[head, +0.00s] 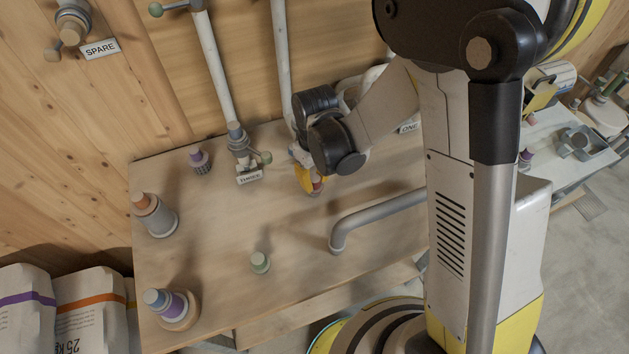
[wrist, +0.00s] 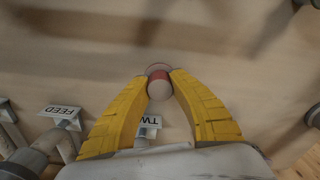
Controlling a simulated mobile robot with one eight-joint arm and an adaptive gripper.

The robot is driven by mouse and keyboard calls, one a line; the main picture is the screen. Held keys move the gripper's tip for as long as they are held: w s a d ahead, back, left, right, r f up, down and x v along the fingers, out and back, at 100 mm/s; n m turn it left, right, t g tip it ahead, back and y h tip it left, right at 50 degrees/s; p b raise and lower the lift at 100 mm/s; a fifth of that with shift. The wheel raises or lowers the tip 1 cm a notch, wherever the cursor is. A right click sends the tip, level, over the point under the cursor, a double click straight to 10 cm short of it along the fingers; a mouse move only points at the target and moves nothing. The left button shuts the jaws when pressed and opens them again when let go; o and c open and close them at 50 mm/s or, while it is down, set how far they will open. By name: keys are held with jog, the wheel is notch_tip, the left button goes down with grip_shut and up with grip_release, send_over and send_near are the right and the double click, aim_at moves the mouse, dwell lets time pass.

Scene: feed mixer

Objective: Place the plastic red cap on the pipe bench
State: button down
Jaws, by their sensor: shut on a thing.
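The red cap (wrist: 159,75) sits between the yellow fingertips of my gripper (wrist: 158,84) in the wrist view. It has a pale rounded end, and a fingertip lies on each side. In the head view my gripper (head: 308,180) is low over the back middle of the wooden pipe bench (head: 215,235), with a little of the red cap (head: 317,186) showing at the tips. My gripper is shut on the cap. I cannot tell whether the cap touches the bench top.
A pipe end with a THREE sign (head: 249,177) stands left of my gripper. A purple cap (head: 198,157), an orange-topped grey piece (head: 155,214), a green cap (head: 260,262) and a blue-and-purple stack (head: 172,306) stand on the bench. A bent grey pipe (head: 380,211) lies to the right.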

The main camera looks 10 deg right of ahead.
aim_at(315, 178)
jog(key=shift+s+r, duration=0.1)
jog(key=shift+f, duration=0.2)
jog(key=c, duration=1.3)
grip_release()
jog(key=shift+o, duration=0.2)
jog(key=shift+r, duration=0.1)
notch_tip(315, 178, up, 12)
jog(key=p, duration=0.4)
jog(key=s+d+r+m+t, duration=0.6)
jog(key=s+d+r, duration=0.4)
jog(key=d+r, duration=0.4)
jog(key=shift+d+r+m+t, duration=0.15)
jog(key=shift+r+m+t, duration=0.25)
jog(key=shift+t, duration=0.2)
